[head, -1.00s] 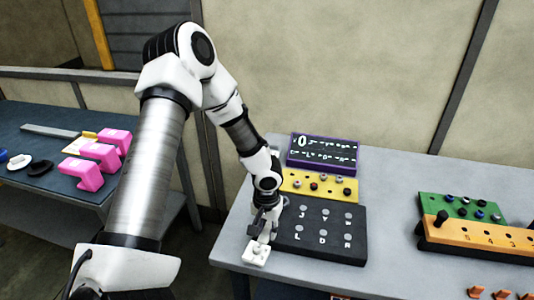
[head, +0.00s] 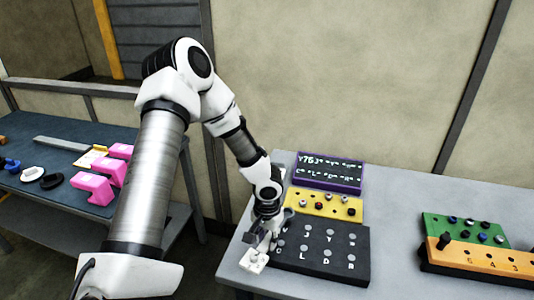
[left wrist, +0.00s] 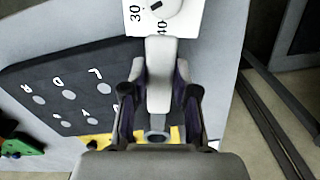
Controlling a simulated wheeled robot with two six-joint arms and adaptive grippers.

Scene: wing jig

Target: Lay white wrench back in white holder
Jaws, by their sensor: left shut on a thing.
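My left gripper (head: 266,238) is low over the near left corner of the table, pointing down. In the left wrist view its fingers (left wrist: 158,95) are shut on a pale, light-grey to white piece with a round end, which I take for the white wrench (left wrist: 160,80). A white block (head: 254,261) with printed numbers, probably the white holder, lies at the table's edge; it also shows in the left wrist view (left wrist: 185,22). The wrench's far end meets or overlaps this block in that view; I cannot tell whether it touches. My right gripper is in neither view.
A dark lettered board (head: 322,262) lies right beside the gripper. Behind it are a yellow board (head: 330,213) with knobs and a purple-framed display (head: 330,183). Green (head: 455,219) and orange (head: 480,259) racks stand at right; grey table between is clear.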

